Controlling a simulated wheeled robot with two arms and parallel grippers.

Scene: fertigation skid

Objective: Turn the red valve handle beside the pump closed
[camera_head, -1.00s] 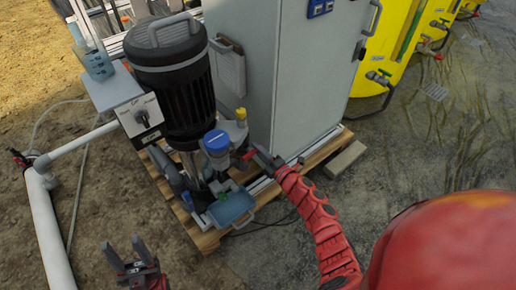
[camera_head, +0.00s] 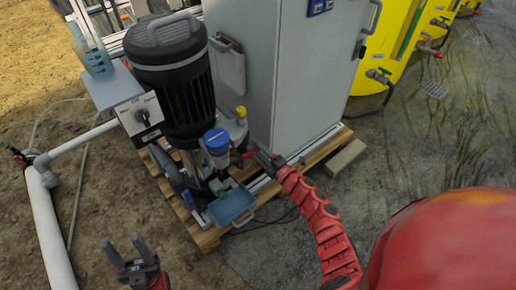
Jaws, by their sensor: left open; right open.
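The black pump (camera_head: 178,80) stands upright on a wooden pallet, with a blue-capped part (camera_head: 216,141) at its foot. The red valve handle (camera_head: 249,154) is a small red piece just right of the blue cap, partly hidden by my gripper. My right gripper (camera_head: 259,156) is at the handle, its jaws open; the view is too small to tell whether they touch it. My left gripper (camera_head: 124,254) is open and empty over bare ground at the lower left, away from the pump.
A grey cabinet (camera_head: 285,75) stands close behind the valve. A blue tray (camera_head: 232,207) sits below it on the pallet (camera_head: 208,236). A white pipe (camera_head: 50,225) runs at left. Yellow tanks (camera_head: 385,55) stand at the back right. Open ground lies at right.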

